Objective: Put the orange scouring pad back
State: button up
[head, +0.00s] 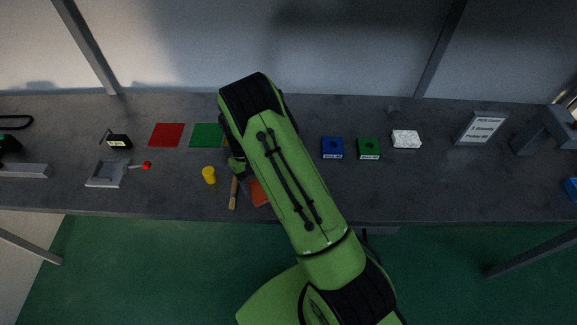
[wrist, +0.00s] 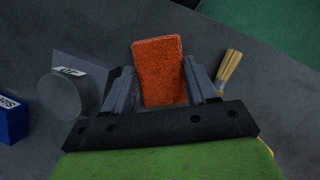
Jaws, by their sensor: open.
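The orange scouring pad (wrist: 160,72) lies flat on the grey bench and shows between the two fingers of my gripper (wrist: 161,85) in the wrist view. The fingers are apart, one on each side of the pad, with a gap visible at least on the left. How far above the pad they are is hard to tell. In the head view my arm covers most of the pad (head: 259,194), leaving one corner near the bench's front edge visible. My fingers are hidden there behind the arm.
A wooden-handled brush (head: 233,193) lies just left of the pad; it also shows in the wrist view (wrist: 230,70). A yellow cylinder (head: 209,175), red mat (head: 166,135) and green mat (head: 206,135) are farther left.

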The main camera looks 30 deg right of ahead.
jog(key=shift+s+f, duration=0.15)
jog(key=shift+f, duration=0.2)
jog(key=shift+c, duration=0.5)
jog(key=shift+r, duration=0.15)
